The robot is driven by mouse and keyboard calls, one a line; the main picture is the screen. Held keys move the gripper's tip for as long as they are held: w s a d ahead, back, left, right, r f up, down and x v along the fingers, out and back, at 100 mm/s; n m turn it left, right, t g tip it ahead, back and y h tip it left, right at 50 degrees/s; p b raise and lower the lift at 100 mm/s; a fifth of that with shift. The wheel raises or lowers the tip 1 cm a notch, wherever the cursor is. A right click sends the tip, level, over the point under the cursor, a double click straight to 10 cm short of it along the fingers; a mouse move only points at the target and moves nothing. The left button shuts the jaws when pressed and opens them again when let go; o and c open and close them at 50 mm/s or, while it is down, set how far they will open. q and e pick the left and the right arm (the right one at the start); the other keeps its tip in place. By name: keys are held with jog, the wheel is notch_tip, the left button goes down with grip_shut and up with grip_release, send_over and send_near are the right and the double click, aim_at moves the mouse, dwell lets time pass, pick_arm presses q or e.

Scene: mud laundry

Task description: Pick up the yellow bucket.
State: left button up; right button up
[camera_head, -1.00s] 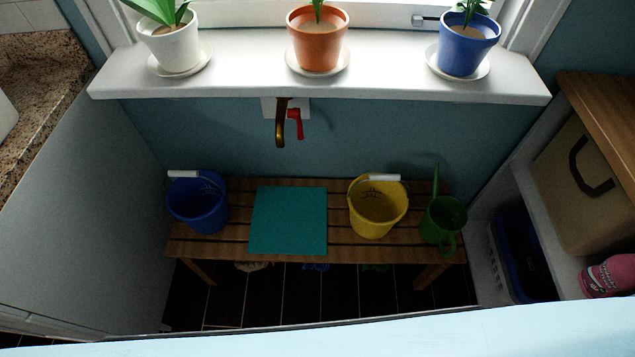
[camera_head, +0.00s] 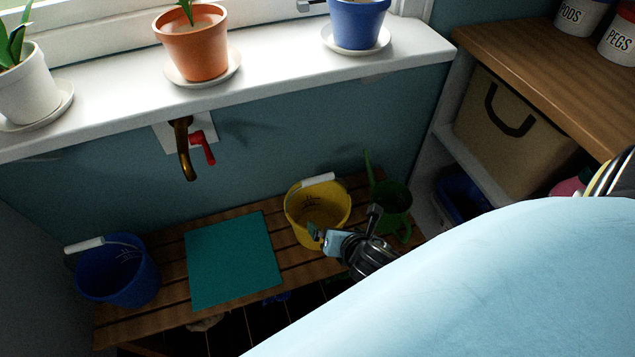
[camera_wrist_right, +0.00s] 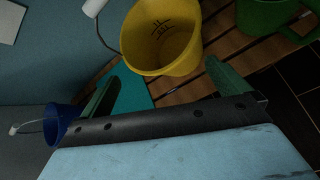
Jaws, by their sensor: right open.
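The yellow bucket (camera_head: 318,204) stands upright on the slatted wooden bench (camera_head: 170,264), its handle with a white grip tipped to the back rim. My right gripper (camera_head: 345,222) is open just in front of the bucket, over its near right rim in the head view. In the right wrist view the bucket (camera_wrist_right: 163,38) lies ahead of my open fingers (camera_wrist_right: 165,88), with nothing between them. I cannot tell whether a finger touches it. My left gripper is not in view.
A green watering can (camera_head: 393,203) stands close to the right of the bucket. A teal mat (camera_head: 234,260) and a blue bucket (camera_head: 122,278) are to the left. A brass tap (camera_head: 184,150) and a windowsill (camera_head: 270,85) with potted plants are above. A shelf unit (camera_head: 540,50) stands right.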

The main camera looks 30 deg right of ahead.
aim_at(319, 181)
notch_tip(319, 181, up, 9)
jog(key=w+n+t+h+b, duration=0.1)
jog(key=w+n+t+b, duration=0.1)
jog(key=n, duration=0.3)
jog(key=b+x, duration=0.2)
jog(key=x, duration=0.5)
jog(key=shift+w+d+f, duration=0.1)
jog(key=shift+w+d, duration=0.05)
jog(key=shift+w+d+f+b, duration=0.1)
jog(key=shift+w+f+b, duration=0.1)
jog(key=shift+w+b, duration=0.15)
jog(key=b+x, duration=0.2)
jog(key=x, duration=0.3)
jog(key=shift+r+b, duration=0.1)
jog(key=shift+b, duration=0.3)
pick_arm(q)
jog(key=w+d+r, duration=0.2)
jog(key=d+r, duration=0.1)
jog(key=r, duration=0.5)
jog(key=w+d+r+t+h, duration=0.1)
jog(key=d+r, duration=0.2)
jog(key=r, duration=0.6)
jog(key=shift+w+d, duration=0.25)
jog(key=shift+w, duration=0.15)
pick_arm(e)
jog(key=c, duration=1.1)
jog(key=shift+o, duration=0.2)
